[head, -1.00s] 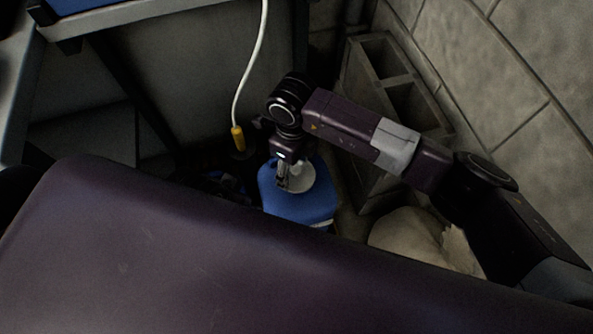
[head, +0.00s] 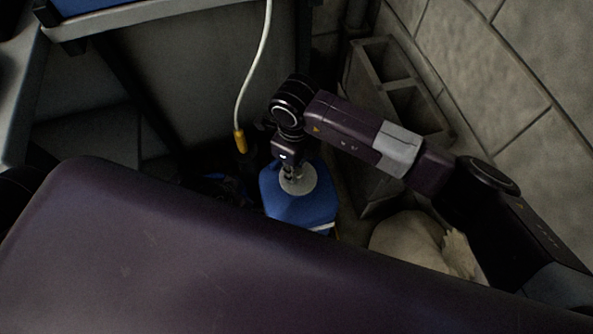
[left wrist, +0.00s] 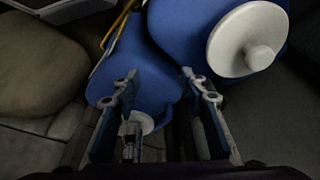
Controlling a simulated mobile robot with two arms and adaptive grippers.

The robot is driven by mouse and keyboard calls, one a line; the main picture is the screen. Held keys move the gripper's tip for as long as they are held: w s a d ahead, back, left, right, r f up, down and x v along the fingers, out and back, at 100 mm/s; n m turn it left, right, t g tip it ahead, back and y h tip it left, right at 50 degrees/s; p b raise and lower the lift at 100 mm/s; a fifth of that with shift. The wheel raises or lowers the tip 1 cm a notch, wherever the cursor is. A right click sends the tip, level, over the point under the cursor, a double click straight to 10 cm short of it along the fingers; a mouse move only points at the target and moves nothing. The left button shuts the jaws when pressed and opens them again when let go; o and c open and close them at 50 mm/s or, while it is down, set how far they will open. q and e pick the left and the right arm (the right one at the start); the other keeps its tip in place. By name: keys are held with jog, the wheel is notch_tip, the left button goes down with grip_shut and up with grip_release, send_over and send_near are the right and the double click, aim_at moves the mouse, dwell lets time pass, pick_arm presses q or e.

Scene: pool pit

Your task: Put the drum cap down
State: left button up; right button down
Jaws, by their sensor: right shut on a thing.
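In the head view a pale round drum cap (head: 300,186) shows against the top of a blue drum (head: 300,209). My right gripper (head: 291,173) points down and is shut on the cap. Whether the cap touches the drum is unclear. In the left wrist view my left gripper (left wrist: 162,85) is open, its two fingers apart, with a blue body (left wrist: 130,72) beyond them. A white knobbed lid (left wrist: 230,42) on blue shows at upper right, and a small white disc (left wrist: 147,123) lies partly hidden between the fingers. My left gripper is not visible in the head view.
A hollow concrete block (head: 367,150) stands right of the drum by the tiled wall (head: 520,75). A pale sack (head: 405,238) lies at lower right. A white cable with a yellow end (head: 239,141) hangs on the left. My dark body fills the foreground.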

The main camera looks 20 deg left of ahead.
jog(key=shift+d+f, duration=0.2)
jog(key=shift+d, duration=0.2)
jog(key=r+p, duration=0.1)
jog(key=r, duration=0.8)
jog(key=shift+a+r+p, duration=0.2)
jog(key=shift+r+p, duration=0.05)
jog(key=shift+p, duration=0.15)
pick_arm(q)
jog(key=x, duration=0.5)
jog(key=shift+d+f, duration=0.1)
jog(key=shift+f, duration=0.1)
pick_arm(e)
jog(key=shift+r, duration=0.15)
pick_arm(q)
jog(key=shift+c, duration=1.1)
jog(key=shift+s, duration=0.15)
jog(key=shift+c, duration=0.4)
pick_arm(e)
jog(key=shift+s, duration=0.15)
